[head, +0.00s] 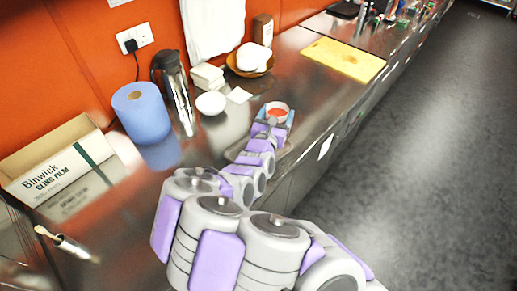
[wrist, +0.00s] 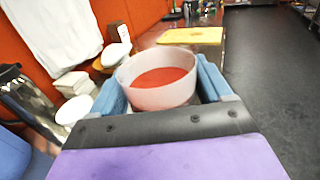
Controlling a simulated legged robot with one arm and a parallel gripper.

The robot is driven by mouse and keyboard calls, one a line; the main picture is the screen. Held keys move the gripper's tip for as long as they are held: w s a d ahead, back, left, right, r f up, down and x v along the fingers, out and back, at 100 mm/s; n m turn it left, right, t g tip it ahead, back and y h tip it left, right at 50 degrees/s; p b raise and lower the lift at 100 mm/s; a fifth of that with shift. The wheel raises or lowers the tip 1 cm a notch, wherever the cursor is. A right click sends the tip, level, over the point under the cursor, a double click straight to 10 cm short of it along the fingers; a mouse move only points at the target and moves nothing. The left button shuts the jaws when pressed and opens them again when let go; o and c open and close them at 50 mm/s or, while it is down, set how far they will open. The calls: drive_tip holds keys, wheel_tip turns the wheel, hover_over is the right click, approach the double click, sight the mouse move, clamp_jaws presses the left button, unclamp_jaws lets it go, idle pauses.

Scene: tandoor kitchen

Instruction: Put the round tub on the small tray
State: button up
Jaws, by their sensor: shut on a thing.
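The round tub (wrist: 160,92) is whitish and translucent, with red contents. It sits upright between the blue fingers of my gripper (wrist: 160,82), which is shut on it. In the head view the tub (head: 276,110) is at the far end of my arm, above the steel counter near its front edge. I cannot tell how high it is held. My arm hides part of the counter.
A white bowl (head: 211,103), stacked white containers (head: 207,77), a brown bowl (head: 236,68) and a flask (head: 175,95) stand left of and behind the tub. A blue roll (head: 142,112) and cling film box (head: 60,158) stand farther left. A yellow board (head: 343,59) lies beyond.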

drive_tip(key=s+a+f+m+h, duration=0.1)
drive_tip(key=s+a+f, duration=0.35)
drive_tip(key=f, duration=0.25)
drive_tip(key=s+a+f+h, duration=0.1)
drive_tip(key=s+a+f, duration=0.35)
drive_tip(key=f, duration=0.25)
drive_tip(key=shift+g, duration=0.3)
drive_tip(key=w+b, duration=0.1)
drive_tip(key=w, duration=0.3)
drive_tip(key=w+d+f+b, duration=0.1)
drive_tip(key=w, duration=0.4)
drive_tip(key=w+d+f+b, duration=0.1)
drive_tip(key=w, duration=0.4)
drive_tip(key=shift+d+b, duration=0.25)
drive_tip(key=shift+b, duration=0.05)
drive_tip(key=shift+w+d+f, duration=0.15)
drive_tip(key=shift+w+d, duration=0.2)
drive_tip(key=shift+w, duration=0.3)
wheel_tip(320, 180, down, 3)
drive_tip(key=shift+a+f+b, duration=0.1)
drive_tip(key=shift+f+b, duration=0.1)
drive_tip(key=shift+b, duration=0.45)
drive_tip(key=shift+a+r, duration=0.1)
drive_tip(key=shift+a, duration=0.05)
